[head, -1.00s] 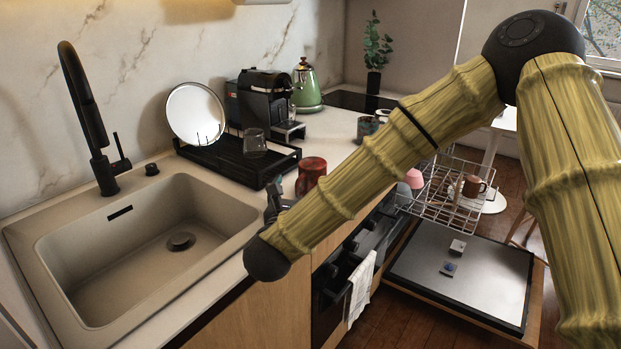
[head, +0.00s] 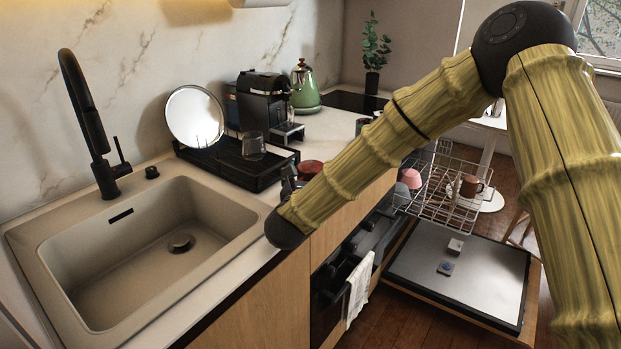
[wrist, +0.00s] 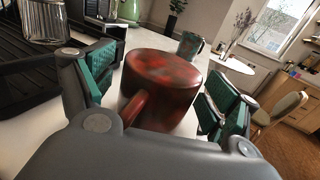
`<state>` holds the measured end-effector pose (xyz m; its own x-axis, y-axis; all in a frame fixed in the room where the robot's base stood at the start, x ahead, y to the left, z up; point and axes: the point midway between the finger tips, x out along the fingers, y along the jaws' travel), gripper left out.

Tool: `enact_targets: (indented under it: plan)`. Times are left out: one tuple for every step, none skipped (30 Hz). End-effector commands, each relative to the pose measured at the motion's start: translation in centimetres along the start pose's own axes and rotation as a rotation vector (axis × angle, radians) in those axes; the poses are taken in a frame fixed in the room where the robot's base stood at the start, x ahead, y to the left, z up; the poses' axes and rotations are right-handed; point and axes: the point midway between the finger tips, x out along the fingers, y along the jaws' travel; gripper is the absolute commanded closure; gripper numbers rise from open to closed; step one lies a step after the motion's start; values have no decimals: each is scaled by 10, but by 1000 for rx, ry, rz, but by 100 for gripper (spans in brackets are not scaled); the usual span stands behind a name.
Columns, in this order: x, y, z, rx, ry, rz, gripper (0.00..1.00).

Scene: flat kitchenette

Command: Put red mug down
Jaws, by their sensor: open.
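The red mug (wrist: 165,85) stands on the pale countertop between the two green-padded fingers of my gripper (wrist: 158,100) in the wrist view. Its handle points toward my gripper's palm. The fingers are spread, with a visible gap at the left finger; whether the right finger touches the mug is hard to tell. In the head view only the top of the red mug (head: 311,167) shows behind my arm, and my gripper (head: 287,182) is mostly hidden there.
A black drying rack (head: 232,165) with a clear glass (head: 253,146) stands left of the mug. The sink (head: 150,240) lies further left. A coffee machine (head: 265,100) and green kettle (head: 305,92) stand behind. The open dishwasher (head: 455,270) is at lower right.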

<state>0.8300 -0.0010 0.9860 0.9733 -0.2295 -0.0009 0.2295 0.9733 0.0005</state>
Motion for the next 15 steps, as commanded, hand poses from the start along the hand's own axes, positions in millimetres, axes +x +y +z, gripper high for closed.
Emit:
enact_targets:
  plan:
    - [0,0,0,0,0,0,12]
    - [0,0,0,0,0,0,12]
    - [0,0,0,0,0,0,12]
    - [0,0,0,0,0,0,12]
    - [0,0,0,0,0,0,16]
    - [0,0,0,0,0,0,23]
    - [0,0,0,0,0,0,29]
    - [0,0,0,0,0,0,34]
    - [0,0,0,0,0,0,42]
    - [0,0,0,0,0,0,47]
    - [0,0,0,0,0,0,52]
    - [0,0,0,0,0,0,60]
    - [0,0,0,0,0,0,65]
    - [0,0,0,0,-1,0,68]
    - [0,0,0,0,-1,0,73]
